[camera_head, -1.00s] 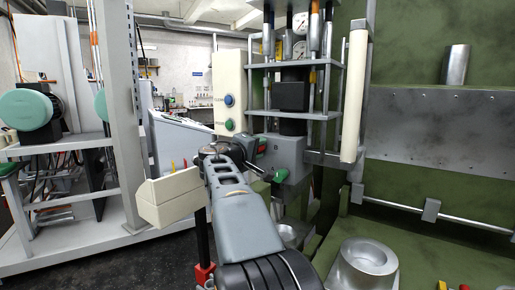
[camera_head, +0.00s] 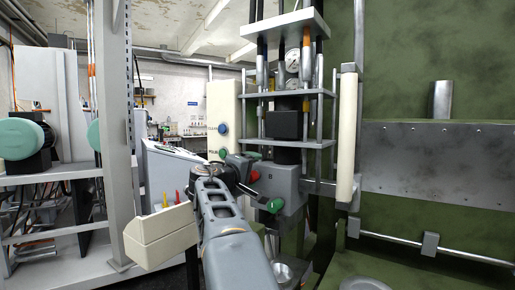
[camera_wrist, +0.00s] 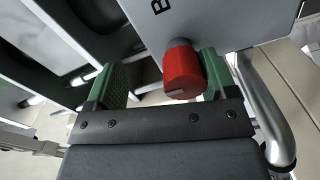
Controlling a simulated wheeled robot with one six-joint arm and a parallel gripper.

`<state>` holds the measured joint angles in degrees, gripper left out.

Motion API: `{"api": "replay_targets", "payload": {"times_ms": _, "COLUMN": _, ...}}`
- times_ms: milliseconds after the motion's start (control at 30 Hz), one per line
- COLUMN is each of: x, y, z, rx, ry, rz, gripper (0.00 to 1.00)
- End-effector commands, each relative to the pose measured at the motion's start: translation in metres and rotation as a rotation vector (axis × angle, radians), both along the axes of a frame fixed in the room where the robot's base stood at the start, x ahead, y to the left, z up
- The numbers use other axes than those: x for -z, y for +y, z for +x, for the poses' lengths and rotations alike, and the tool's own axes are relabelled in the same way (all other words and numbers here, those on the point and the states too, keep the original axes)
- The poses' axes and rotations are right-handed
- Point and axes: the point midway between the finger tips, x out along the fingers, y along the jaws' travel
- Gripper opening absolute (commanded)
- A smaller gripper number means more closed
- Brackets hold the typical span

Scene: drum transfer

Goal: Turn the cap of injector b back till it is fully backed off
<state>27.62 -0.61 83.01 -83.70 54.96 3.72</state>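The red cap of injector b (camera_wrist: 184,70) sticks out from a grey housing (camera_wrist: 215,18) marked "B" in the wrist view. It also shows in the head view as a small red spot (camera_head: 254,177) at the grey block (camera_head: 292,186). My gripper (camera_wrist: 165,80) is open, with one green-padded finger on each side of the cap. The cap is closer to the right finger and overlaps it in the wrist view; I cannot tell whether they touch. A wide gap separates the cap from the left finger. In the head view my gripper (camera_head: 262,180) reaches the block from the left.
A curved metal pipe (camera_wrist: 265,105) runs close by the right finger. In the head view, a panel with blue and green buttons (camera_head: 223,105) stands behind, a pale vertical bar (camera_head: 347,135) to the right, and a beige box (camera_head: 160,236) left of my arm.

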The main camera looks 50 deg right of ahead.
Motion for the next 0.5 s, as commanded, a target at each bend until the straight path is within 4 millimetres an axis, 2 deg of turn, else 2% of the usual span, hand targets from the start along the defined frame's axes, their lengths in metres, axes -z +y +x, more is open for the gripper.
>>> {"api": "replay_targets", "payload": {"times_ms": 33, "x": -0.028, "y": 0.01, "z": -0.015, "rx": 0.006, "ry": -0.022, "rz": -0.022, "gripper": 0.59}}
{"api": "replay_targets", "payload": {"times_ms": 167, "x": -0.054, "y": 0.024, "z": -0.031, "rx": 0.006, "ry": -0.021, "rz": -0.022, "gripper": 0.59}}
{"api": "replay_targets", "payload": {"times_ms": 500, "x": -0.074, "y": 0.063, "z": -0.077, "rx": 0.006, "ry": -0.015, "rz": -0.015, "gripper": 0.59}}
